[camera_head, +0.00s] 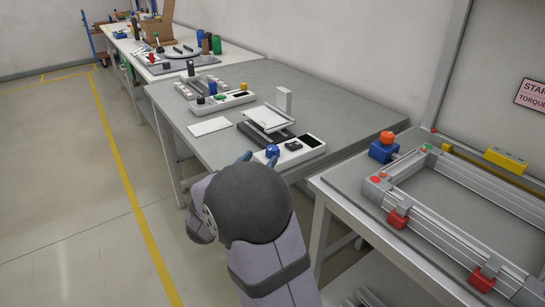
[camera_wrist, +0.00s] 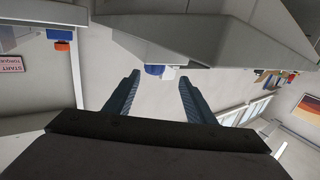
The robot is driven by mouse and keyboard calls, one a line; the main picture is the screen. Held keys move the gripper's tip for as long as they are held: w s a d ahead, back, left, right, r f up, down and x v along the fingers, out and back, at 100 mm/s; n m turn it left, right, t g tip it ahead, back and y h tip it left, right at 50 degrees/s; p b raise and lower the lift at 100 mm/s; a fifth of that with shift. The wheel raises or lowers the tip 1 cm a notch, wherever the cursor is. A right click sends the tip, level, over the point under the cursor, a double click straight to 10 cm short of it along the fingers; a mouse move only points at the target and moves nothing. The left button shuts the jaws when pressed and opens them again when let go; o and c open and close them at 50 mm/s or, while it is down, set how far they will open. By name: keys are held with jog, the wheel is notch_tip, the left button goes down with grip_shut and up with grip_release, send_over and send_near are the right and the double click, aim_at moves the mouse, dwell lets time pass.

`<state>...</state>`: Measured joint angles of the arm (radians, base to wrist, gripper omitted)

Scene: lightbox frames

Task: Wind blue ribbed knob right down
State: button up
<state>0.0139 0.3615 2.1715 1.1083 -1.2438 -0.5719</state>
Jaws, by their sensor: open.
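A blue knob (camera_head: 272,151) stands on a white panel (camera_head: 299,152) at the near edge of the grey bench in the head view. Its ribs are too small to make out. In the wrist view, a blue piece (camera_wrist: 153,71), which looks like this knob, shows beyond and between my fingertips. My gripper (camera_head: 259,159) is open and empty, close to the knob on the near side of the bench edge. Both fingers of my gripper (camera_wrist: 159,77) show apart in the wrist view. My wrist and arm hide part of the bench edge; contact with the knob cannot be told.
A black block (camera_head: 293,145) and a dark screen (camera_head: 311,141) share the panel. Behind it stands a light-topped fixture (camera_head: 268,118) with an upright post. Another white panel (camera_head: 222,103) with a blue knob (camera_head: 213,88) lies farther back. An aluminium frame (camera_head: 440,223) occupies the right bench.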

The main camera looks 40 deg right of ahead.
aim_at(273, 147)
jog(key=shift+s+d+h, duration=0.3)
jog(key=shift+s, duration=0.05)
jog(key=shift+x, duration=3.65)
jog(key=shift+f, duration=0.1)
jog(key=c, duration=1)
